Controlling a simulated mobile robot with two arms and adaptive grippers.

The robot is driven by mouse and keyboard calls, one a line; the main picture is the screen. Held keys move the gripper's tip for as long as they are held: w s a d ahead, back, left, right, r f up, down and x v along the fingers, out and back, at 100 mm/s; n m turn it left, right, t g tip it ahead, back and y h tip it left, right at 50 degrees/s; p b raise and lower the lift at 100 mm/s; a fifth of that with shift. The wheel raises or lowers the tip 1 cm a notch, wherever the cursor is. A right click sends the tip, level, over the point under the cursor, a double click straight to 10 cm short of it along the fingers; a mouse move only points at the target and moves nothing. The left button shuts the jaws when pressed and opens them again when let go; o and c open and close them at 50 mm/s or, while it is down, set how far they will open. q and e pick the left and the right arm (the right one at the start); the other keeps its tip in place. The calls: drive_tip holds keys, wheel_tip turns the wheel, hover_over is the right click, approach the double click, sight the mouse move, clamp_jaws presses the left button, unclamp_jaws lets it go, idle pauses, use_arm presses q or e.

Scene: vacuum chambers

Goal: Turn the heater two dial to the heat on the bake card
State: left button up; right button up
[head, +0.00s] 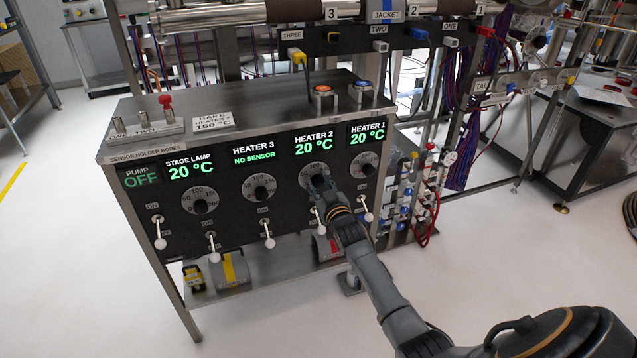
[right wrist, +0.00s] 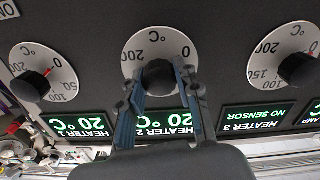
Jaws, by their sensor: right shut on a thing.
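The bake card (head: 212,121) lies on top of the control box at the left and reads 150 °C. The heater two dial (head: 313,171) is on the front panel under a green display (head: 314,143) reading HEATER 2, 20 °C. My right gripper (head: 318,184) covers its knob in the head view. In the right wrist view, which shows the panel upside down, my right gripper (right wrist: 159,82) has its two fingers on either side of the black knob (right wrist: 158,74) and is shut on it. The knob's pointer is hidden. My left gripper is out of view.
The heater 1 dial (head: 363,165) and heater 3 dial (head: 261,187) sit close on either side. White toggle switches (head: 268,242) stick out below the dials. Orange and blue buttons (head: 323,92) stand on the box top. The floor in front is clear.

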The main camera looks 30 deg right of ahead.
drive_tip(key=shift+f, duration=0.1)
drive_tip(key=o, duration=1.2)
drive_tip(key=shift+c, duration=0.2)
